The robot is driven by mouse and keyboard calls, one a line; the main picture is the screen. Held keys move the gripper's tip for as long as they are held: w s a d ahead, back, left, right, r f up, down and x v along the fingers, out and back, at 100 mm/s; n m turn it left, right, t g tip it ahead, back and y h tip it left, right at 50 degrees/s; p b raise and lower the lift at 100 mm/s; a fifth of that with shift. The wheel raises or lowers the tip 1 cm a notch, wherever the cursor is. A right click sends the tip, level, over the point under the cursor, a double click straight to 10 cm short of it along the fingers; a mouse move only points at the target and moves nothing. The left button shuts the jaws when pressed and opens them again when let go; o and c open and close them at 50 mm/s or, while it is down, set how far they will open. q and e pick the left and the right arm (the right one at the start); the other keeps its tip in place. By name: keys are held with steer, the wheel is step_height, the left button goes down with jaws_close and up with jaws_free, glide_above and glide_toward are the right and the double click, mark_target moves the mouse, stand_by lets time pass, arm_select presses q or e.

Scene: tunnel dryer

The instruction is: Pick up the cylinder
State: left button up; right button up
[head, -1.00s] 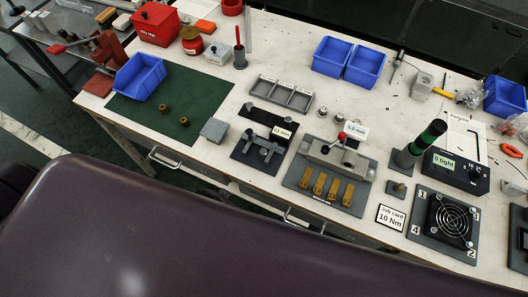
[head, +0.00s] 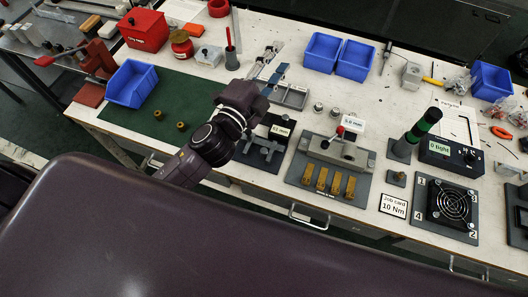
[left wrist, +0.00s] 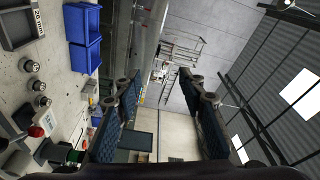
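Which piece the task calls the cylinder is not clear. Two small brass cylinders, one (head: 158,115) left of the other (head: 182,125), stand on the green mat (head: 200,92). Small round metal pieces (head: 318,108) stand mid-bench; several show in the left wrist view (left wrist: 38,86). A green-and-black cylinder (head: 421,127) stands right of centre. My left gripper (head: 270,66) is above the bench near the grey compartment tray (head: 293,97), its fingers apart and empty. In the left wrist view the open fingers (left wrist: 160,105) have only the hall between them. My right gripper is not in view.
Blue bins stand on the mat (head: 131,84) and at the back (head: 322,50). A red box (head: 143,30) is at the back left. A fixture with brass pieces (head: 330,177), a torque display (head: 452,158) and a fan plate (head: 446,208) crowd the front and right.

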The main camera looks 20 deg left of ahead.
arm_select(q)
steer(key=s+d+r+m+g+h, duration=0.2)
steer(key=d+r+m+h, duration=0.4)
steer(key=d+m+h, duration=0.4)
steer(key=s+d+f+m+g+h, duration=0.2)
steer(key=s+d+f+m+g, duration=0.35)
steer(key=m+g, duration=0.7)
steer(key=m+g+y, duration=0.3)
steer(key=m+y, duration=0.9)
steer(key=m, duration=0.1)
glide_toward(264, 150)
steer(key=shift+n, duration=0.25)
steer(key=p+x, duration=0.3)
steer(key=x, duration=0.4)
steer(key=shift+d+f, duration=0.2)
steer(key=shift+f, duration=0.05)
steer(key=shift+d+f, duration=0.2)
steer(key=shift+f, duration=0.3)
steer(key=shift+r, duration=0.1)
steer(key=c, duration=0.9)
jaws_close()
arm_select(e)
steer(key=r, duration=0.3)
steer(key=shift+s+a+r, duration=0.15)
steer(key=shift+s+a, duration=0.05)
